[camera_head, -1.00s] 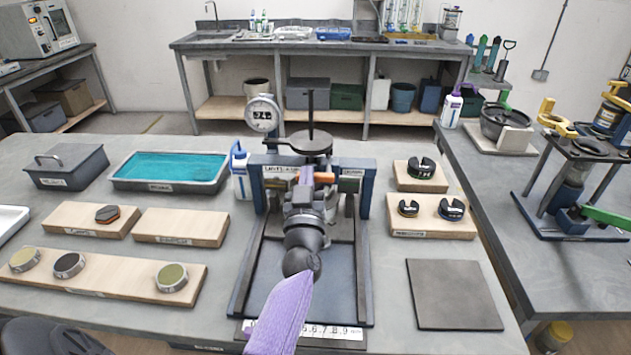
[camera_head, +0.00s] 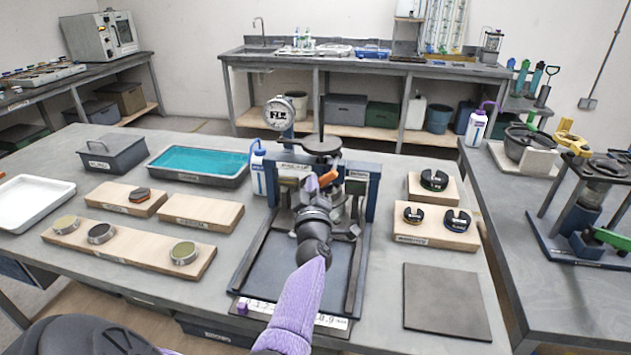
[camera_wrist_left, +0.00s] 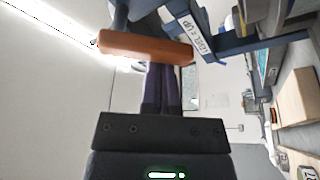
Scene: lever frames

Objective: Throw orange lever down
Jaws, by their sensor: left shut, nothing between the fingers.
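The orange lever (camera_head: 328,179) is on the blue-and-grey press frame (camera_head: 373,190) at the middle of the bench. In the left wrist view the orange lever (camera_wrist_left: 145,47) lies crosswise past the fingertips, beside a white label on the blue frame. My left gripper (camera_head: 312,186), on the purple-sleeved arm, is at the front of the frame, close to the lever. Its fingers (camera_wrist_left: 162,75) are shut with nothing between them. The lever overlaps the fingertips in the wrist view; I cannot tell whether they touch. My right gripper is not in view.
Wooden boards with discs (camera_head: 130,242) and a teal-filled tray (camera_head: 198,165) are left of the frame. Boards with dark rings (camera_head: 435,228) and a flat dark plate (camera_head: 446,301) are on the right. A post with a gauge (camera_head: 279,113) rises behind.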

